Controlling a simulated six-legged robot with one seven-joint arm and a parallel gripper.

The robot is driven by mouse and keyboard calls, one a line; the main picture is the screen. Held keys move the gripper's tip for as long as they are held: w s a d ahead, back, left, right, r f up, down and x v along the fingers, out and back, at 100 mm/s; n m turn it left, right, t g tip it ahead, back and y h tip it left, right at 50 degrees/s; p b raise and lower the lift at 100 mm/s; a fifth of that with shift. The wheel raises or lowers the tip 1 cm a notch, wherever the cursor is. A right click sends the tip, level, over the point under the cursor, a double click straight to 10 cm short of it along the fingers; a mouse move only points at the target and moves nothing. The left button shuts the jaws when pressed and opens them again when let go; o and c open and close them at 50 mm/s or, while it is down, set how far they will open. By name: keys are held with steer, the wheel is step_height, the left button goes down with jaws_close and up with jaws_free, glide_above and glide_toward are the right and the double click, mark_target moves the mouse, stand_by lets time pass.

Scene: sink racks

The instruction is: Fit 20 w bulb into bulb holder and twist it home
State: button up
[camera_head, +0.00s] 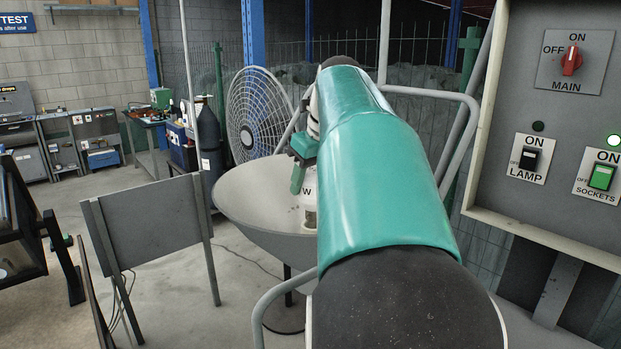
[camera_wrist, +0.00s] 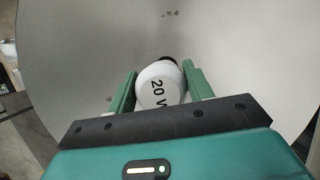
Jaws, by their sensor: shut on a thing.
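The white 20 W bulb (camera_wrist: 160,88) sits between the two green fingers of my gripper (camera_wrist: 157,90) in the wrist view, with its "20 W" print facing the camera. My gripper is shut on it. In the head view the bulb (camera_head: 308,200) shows partly beside my arm, inside the grey dish (camera_head: 250,212), with my gripper finger (camera_head: 297,178) next to it. A dark round part (camera_wrist: 168,60) shows just beyond the bulb in the wrist view; it may be the bulb holder. Whether the bulb touches it or is seated cannot be told.
The wide dish wall (camera_wrist: 235,50) surrounds the bulb. A control panel (camera_head: 560,120) with main, lamp and sockets switches stands at the right. A fan (camera_head: 258,112) stands behind the dish. A grey board on legs (camera_head: 150,222) stands left. Open floor (camera_head: 190,310) lies between.

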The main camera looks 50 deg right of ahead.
mark_target(311, 193)
steer(key=shift+f, duration=1.75)
stand_by(0.5)
steer(key=o, duration=1.1)
steer(key=shift+r, duration=0.1)
steer(key=v, duration=1.3)
steer(key=shift+s+a+r, duration=0.1)
steer(key=shift+r, duration=0.2)
